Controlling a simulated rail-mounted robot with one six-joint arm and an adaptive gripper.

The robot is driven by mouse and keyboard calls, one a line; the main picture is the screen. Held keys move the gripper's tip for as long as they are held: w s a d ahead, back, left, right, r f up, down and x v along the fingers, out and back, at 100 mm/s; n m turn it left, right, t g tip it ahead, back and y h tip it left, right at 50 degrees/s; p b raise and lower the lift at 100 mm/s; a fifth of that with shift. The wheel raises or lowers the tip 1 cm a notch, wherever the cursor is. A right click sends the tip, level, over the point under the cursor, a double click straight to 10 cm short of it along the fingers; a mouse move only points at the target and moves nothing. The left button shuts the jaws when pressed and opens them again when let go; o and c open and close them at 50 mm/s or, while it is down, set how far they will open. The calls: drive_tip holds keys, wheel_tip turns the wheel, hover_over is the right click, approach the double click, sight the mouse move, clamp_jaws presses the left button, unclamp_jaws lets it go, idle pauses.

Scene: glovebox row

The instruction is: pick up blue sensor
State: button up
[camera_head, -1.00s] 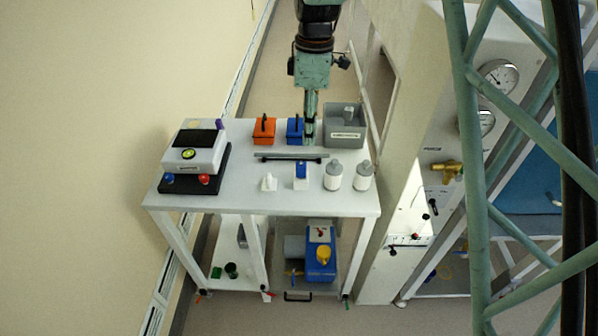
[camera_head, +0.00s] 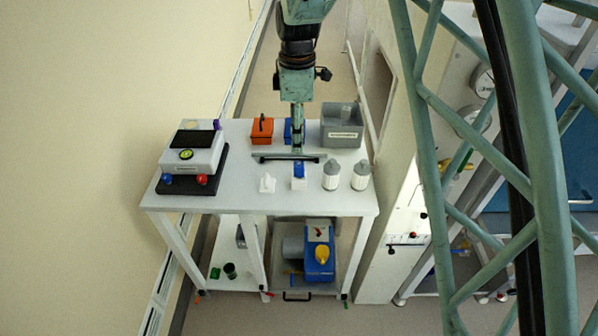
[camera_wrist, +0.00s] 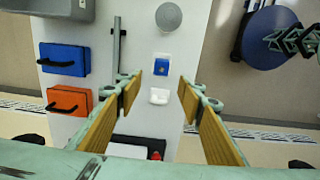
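The blue sensor (camera_head: 299,171) is a small upright piece with a blue top and a white lower part, standing near the front middle of the white table. In the wrist view it shows from above as a blue block (camera_wrist: 161,68), between and beyond my fingertips. My gripper (camera_wrist: 160,80) is open, with its two yellow-padded fingers wide apart and nothing between them. In the head view my gripper (camera_head: 298,148) is above the table, just behind the sensor, and hides part of the blue box behind it.
A white piece (camera_head: 267,184) stands left of the sensor and two white bottles (camera_head: 331,176) (camera_head: 360,177) to its right. A dark bar (camera_head: 270,158) lies behind. Orange (camera_head: 262,131) and blue (camera_wrist: 65,60) handled boxes and a grey bin (camera_head: 341,128) are farther back. A scale (camera_head: 190,160) stands left.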

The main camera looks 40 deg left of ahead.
sight(299, 164)
drive_tip(key=shift+f, duration=3.4)
drive_tip(key=shift+f, duration=0.1)
drive_tip(key=shift+d+f, duration=0.15)
drive_tip(key=shift+f, duration=1.1)
drive_tip(key=shift+d+f, duration=0.1)
drive_tip(key=shift+f, duration=1.15)
drive_tip(key=c, duration=1)
